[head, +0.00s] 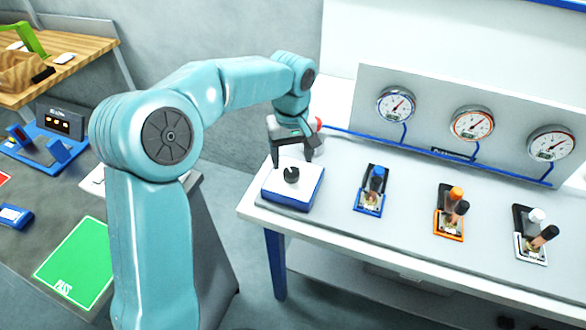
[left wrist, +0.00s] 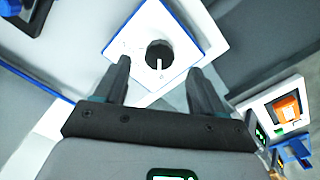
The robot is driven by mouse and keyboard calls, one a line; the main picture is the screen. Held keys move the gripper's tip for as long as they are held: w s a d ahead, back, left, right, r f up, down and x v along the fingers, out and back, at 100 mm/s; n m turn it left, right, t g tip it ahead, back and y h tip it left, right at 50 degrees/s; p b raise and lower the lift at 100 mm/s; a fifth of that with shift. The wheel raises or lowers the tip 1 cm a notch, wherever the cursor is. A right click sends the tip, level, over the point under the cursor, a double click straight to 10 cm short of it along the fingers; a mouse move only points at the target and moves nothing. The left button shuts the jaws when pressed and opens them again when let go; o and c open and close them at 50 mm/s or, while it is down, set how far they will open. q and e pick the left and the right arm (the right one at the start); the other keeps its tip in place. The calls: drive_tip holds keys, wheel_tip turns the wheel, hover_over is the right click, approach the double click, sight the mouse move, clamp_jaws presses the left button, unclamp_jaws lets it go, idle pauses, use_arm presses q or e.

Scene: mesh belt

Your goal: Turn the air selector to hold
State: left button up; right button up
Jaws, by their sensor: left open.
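The air selector is a black round knob (head: 291,174) on a white-topped box with blue sides (head: 308,193), at the left end of the white bench. In the left wrist view the knob (left wrist: 159,54) shows a white pointer line toward the bottom of the picture, on the white plate (left wrist: 128,42). Small marks on the plate are too faint to read. My left gripper (head: 291,160) is open above the knob, pointing down. In the left wrist view its two fingers (left wrist: 160,78) stand apart, short of the knob, with nothing between them. My right gripper is not in view.
Three round gauges (head: 472,123) stand on a panel behind, joined by a blue pipe (head: 430,152). Several small valve stations stand to the right, the blue one (head: 370,189) closest. A dark table with a green PASS mat (head: 77,262) is at left.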

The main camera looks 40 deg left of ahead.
sight(292, 172)
use_arm(q)
wheel_tip(292, 172, down, 4)
drive_tip(key=shift+a+f, duration=0.15)
drive_tip(key=shift+f, duration=0.1)
drive_tip(key=shift+w+f, duration=0.1)
drive_tip(key=shift+f, duration=0.3)
drive_tip(key=shift+c, duration=0.4)
drive_tip(key=c, duration=1)
